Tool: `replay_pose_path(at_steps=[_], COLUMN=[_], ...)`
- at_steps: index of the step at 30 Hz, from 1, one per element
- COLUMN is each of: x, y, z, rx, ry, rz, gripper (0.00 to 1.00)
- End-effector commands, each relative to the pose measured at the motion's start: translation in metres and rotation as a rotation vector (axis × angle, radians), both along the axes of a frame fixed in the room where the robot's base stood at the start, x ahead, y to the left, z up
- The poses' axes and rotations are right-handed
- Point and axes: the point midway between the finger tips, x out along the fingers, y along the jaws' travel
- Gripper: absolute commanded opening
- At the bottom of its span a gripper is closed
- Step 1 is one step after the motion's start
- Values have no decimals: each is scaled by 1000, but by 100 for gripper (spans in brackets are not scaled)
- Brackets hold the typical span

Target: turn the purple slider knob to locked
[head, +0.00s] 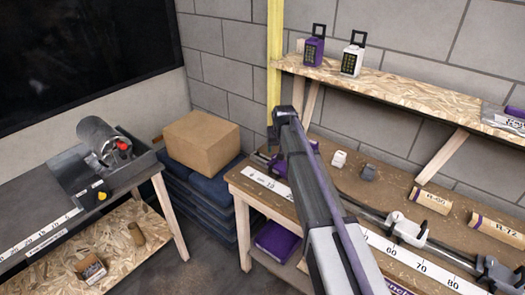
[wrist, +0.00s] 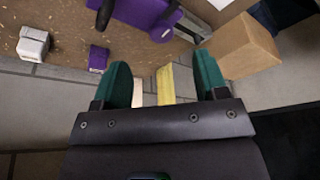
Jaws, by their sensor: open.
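A purple slider (wrist: 150,14) shows at the top of the wrist view, cut off by the frame edge, with a round purple knob (wrist: 163,34) at its lower side. In the head view purple parts of the slider (head: 275,162) show on the bench beside my arm, which hides the rest. My gripper (wrist: 162,60) is open and empty, its two green fingers spread apart. The slider lies beyond the fingertips, with no contact visible. The knob's lock marking cannot be read.
The workbench (head: 400,205) carries a ruler strip, a rod with clamps, small blocks and cardboard tubes. A shelf (head: 400,88) with a purple and a white padlock hangs above. A yellow post (head: 275,60) stands behind my arm. A cardboard box (head: 201,141) stands left.

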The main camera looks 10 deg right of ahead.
Motion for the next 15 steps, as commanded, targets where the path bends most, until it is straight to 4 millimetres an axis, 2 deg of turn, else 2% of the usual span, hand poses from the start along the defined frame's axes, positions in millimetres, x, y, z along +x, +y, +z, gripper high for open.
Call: replay_pose_path(at_steps=[1,2,8,11,15], x=[16,20,20,24,35], y=[-1,-1,0,0,-1], z=[2,3,-1,-15,-46], rx=[0,0,0,0,0], ry=[-28,-47,-70,-69,-69], rz=[-1,-1,-1,-1,-1], gripper=[67,67,67,67,67])
